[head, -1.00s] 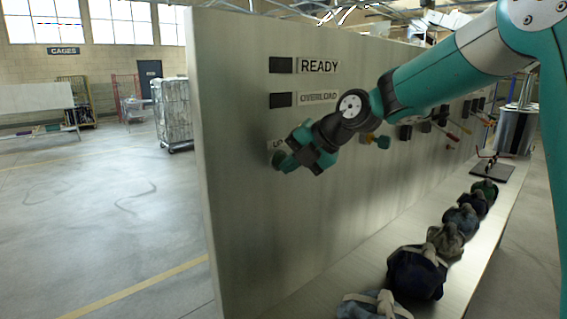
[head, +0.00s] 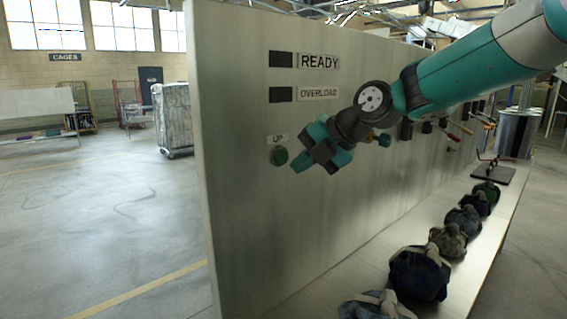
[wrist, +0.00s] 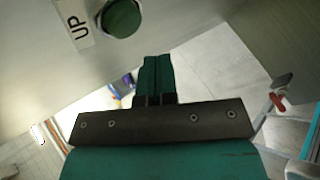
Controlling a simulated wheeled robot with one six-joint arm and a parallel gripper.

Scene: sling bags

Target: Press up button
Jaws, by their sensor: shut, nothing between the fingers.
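The green round up button (head: 279,156) is on the grey panel, just below a white label reading UP (head: 278,139). The shut fingers also show in the wrist view (wrist: 157,62), below and right of the button. The button is not covered in the head view.
READY (head: 319,62) and OVERLOAD (head: 318,93) signs with dark lamps are above on the panel. Levers (head: 455,135) stick out farther right. Several sling bags (head: 419,273) lie on the shelf below. The floor left of the panel is open.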

